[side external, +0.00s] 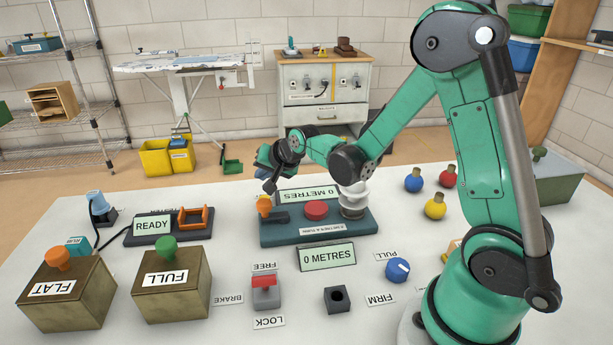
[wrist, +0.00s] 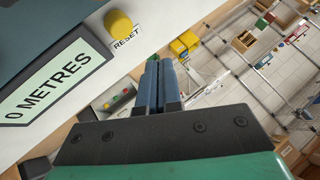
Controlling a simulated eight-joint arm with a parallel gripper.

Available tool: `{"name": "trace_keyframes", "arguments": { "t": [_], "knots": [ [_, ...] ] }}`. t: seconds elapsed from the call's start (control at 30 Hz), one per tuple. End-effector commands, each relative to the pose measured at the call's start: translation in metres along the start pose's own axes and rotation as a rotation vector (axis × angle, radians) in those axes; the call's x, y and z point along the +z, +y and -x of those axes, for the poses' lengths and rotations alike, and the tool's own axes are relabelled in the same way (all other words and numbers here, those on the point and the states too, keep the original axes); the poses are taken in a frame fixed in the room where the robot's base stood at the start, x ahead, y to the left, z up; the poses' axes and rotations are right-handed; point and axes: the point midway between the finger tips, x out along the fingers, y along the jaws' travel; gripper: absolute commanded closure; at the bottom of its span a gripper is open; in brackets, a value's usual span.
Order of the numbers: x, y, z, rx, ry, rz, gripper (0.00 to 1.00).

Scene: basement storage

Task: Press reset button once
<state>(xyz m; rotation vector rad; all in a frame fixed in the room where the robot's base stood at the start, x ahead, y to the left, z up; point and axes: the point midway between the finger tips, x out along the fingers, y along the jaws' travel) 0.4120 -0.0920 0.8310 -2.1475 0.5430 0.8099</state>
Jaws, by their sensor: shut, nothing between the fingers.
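The reset button (wrist: 120,22) is a round yellow cap with a RESET label beside it, at the top of the wrist view. No contact shows. Exact height above the cap is hard to tell.
A 0 METRES display (wrist: 48,85) stands close to the button.

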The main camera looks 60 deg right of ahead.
Motion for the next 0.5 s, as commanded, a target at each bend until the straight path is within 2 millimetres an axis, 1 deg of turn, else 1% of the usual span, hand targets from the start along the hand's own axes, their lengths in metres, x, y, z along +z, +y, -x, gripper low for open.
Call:
{"name": "trace_keyframes", "arguments": {
  "t": [0.2,0.5],
  "knots": [
    [-0.009,-0.009,0.012,0.000,0.000,0.000,1.00],
    [-0.010,-0.010,0.014,0.000,0.000,0.000,1.00]
  ]
}}
